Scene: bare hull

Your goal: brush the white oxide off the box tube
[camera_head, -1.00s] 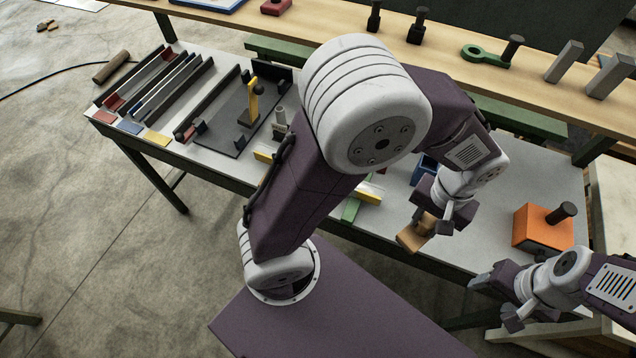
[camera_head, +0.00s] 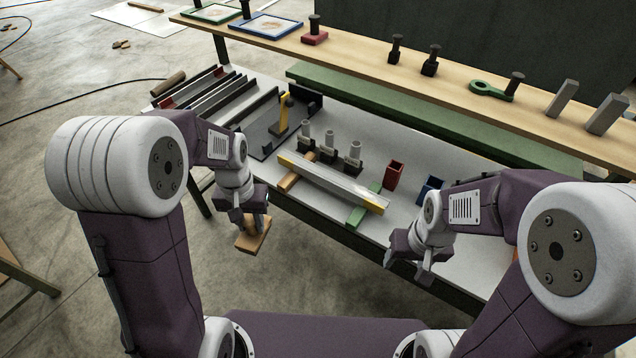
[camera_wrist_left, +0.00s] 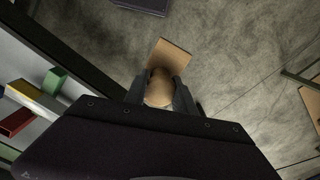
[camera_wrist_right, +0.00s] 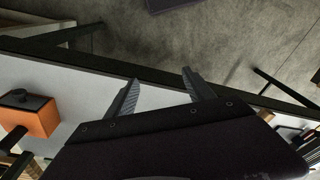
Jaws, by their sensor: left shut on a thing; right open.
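The box tube (camera_head: 325,179) is a long grey bar with yellow ends, lying across a wooden block (camera_head: 296,179) and a green block (camera_head: 358,214) on the bench. A whitish patch shows toward its right part. My left gripper (camera_head: 250,217) is shut on the round knob of a wooden brush (camera_head: 252,240), held off the bench's front edge, left of the tube and apart from it. The brush also shows in the left wrist view (camera_wrist_left: 173,54); its underside is hidden. My right gripper (camera_head: 405,271) is open and empty, near the bench's front edge, right of the tube.
Grey upright fittings (camera_head: 328,147) stand behind the tube, with a red box (camera_head: 394,175) and a blue box (camera_head: 430,189) to the right. An orange block (camera_wrist_right: 40,118) shows in the right wrist view.

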